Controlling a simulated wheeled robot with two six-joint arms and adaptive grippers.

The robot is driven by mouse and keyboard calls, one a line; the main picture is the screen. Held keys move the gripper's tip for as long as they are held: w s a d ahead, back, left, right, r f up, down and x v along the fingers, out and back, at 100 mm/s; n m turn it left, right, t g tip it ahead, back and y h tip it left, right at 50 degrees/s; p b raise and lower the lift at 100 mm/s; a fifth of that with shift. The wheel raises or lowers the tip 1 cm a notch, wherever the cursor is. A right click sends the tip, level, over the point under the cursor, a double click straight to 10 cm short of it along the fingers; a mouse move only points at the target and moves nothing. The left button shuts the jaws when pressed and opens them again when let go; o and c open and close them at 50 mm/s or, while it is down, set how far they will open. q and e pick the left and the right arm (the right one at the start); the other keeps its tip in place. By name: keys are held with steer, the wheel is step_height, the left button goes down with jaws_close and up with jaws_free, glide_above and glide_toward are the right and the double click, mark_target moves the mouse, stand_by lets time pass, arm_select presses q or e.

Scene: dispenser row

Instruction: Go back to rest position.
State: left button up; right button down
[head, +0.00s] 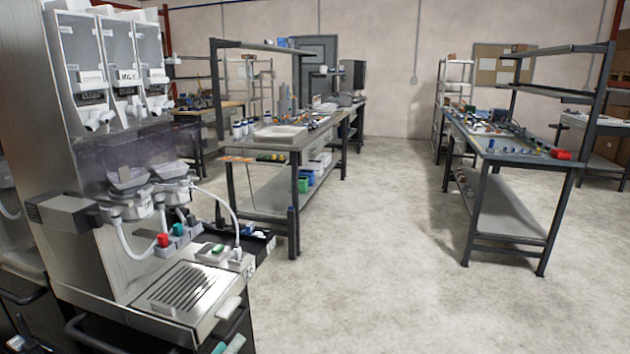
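Neither of my grippers can be made out in the head view. The task names no object. A tall steel dispenser machine (30,120) stands close at the left. It has several clear-fronted canisters (118,62) at the top and a slotted drip tray (183,287) low at its front. White hoses (217,207) hang from the mixing bowls in its middle. Red and teal caps (163,240) show beside the hoses. Nothing stands on the drip tray.
A workbench (288,141) with a lower shelf stands behind the machine. A black handle (90,335) juts out at the machine's lower front. The concrete floor (390,260) between is clear.

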arm_select(q)
steer(key=s+a+f+m+g+y, duration=0.2)
steer(key=s+a+f+m+g, duration=0.15)
steer(key=s+f, duration=0.4)
steer(key=s+a+f+m+g+y, duration=0.2)
steer(key=s+f+g, duration=0.35)
steer(key=s, duration=0.35)
steer(key=s+a+f+m+g+y, duration=0.1)
steer(key=s+a+f+m+g, duration=0.2)
steer(key=s+f, duration=0.55)
steer(key=s+a+f+g+p, duration=0.1)
steer(key=s+f, duration=0.1)
steer(key=f, duration=0.7)
steer(key=s+a+f+g+p, duration=0.1)
steer(key=a+f, duration=0.1)
steer(key=f, duration=0.7)
steer(key=s+f+g+p, duration=0.1)
steer(key=s+f, duration=0.9)
steer(key=s, duration=0.4)
steer(key=shift+f+p, duration=0.2)
steer(key=shift+p, duration=0.1)
